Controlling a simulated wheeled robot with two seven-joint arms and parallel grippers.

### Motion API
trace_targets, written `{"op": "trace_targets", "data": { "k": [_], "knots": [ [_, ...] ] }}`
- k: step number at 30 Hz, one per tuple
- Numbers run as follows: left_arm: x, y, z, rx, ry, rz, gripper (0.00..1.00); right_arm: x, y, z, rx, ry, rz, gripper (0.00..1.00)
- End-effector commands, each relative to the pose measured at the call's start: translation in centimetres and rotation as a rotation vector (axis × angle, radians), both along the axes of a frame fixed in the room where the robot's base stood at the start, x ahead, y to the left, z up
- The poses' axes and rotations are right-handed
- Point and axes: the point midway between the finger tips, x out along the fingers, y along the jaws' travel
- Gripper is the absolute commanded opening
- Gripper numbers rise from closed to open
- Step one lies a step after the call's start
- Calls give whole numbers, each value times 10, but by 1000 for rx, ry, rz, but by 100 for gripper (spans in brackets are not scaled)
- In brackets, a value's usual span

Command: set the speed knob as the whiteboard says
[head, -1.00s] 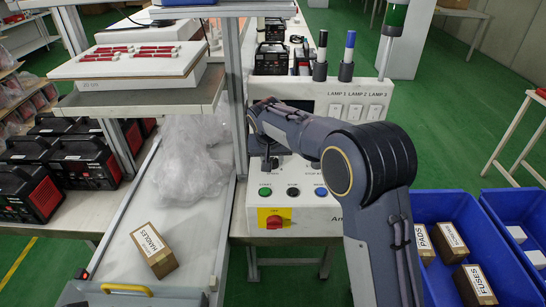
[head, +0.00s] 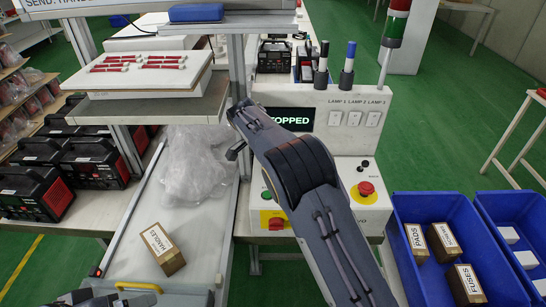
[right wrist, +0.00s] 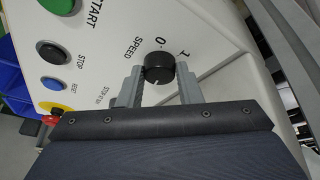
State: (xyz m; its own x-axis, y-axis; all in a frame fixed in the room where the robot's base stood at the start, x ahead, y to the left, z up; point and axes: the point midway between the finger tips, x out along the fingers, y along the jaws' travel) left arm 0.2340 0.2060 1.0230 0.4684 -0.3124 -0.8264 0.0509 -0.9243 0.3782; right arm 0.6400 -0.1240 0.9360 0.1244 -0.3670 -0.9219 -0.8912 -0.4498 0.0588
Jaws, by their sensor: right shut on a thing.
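In the right wrist view the black speed knob (right wrist: 158,66) sits on the white control panel (right wrist: 110,55), with "SPEED", 0 and 1 printed around it. My right gripper (right wrist: 160,72) is shut on the knob, one grey finger on each side. I cannot read a pointer setting. In the head view my right arm covers the knob and much of the panel; the display (head: 303,118) reads "...TOPPED", its left end covered. A white board (head: 80,5) at the top left is cut off, showing only "SEND: HAND...".
A green button (right wrist: 53,6), a black stop button (right wrist: 52,52) and a blue reset button (right wrist: 54,83) lie beside the knob. A red mushroom button (head: 366,188) stands right of my arm. A handles box (head: 162,248) lies left; blue bins (head: 460,200) stand right.

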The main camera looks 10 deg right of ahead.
Motion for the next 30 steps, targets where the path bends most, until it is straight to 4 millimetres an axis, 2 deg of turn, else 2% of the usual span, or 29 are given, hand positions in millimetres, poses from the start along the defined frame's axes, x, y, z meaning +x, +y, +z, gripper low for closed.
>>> {"op": "trace_targets", "data": {
  "k": [3, 12, 28, 29, 30],
  "knots": [
    [0, 0, 9, 0, 0, 0, 78, 1, 0, 3, -1, -1, -70, 9],
    [0, 0, 17, 0, 0, 0, 78, 2, 0, 1, 0, -2, -178, 9],
    [0, 0, 18, 0, 0, 0, 78, 2, 0, 0, 1, 0, -199, 9],
    [0, 0, 18, 0, 0, 0, 78, 2, 0, 0, 1, 0, -199, 34],
    [0, 0, 18, 0, 0, 0, 78, 2, 0, 0, 1, 0, -199, 40]
  ]
}}
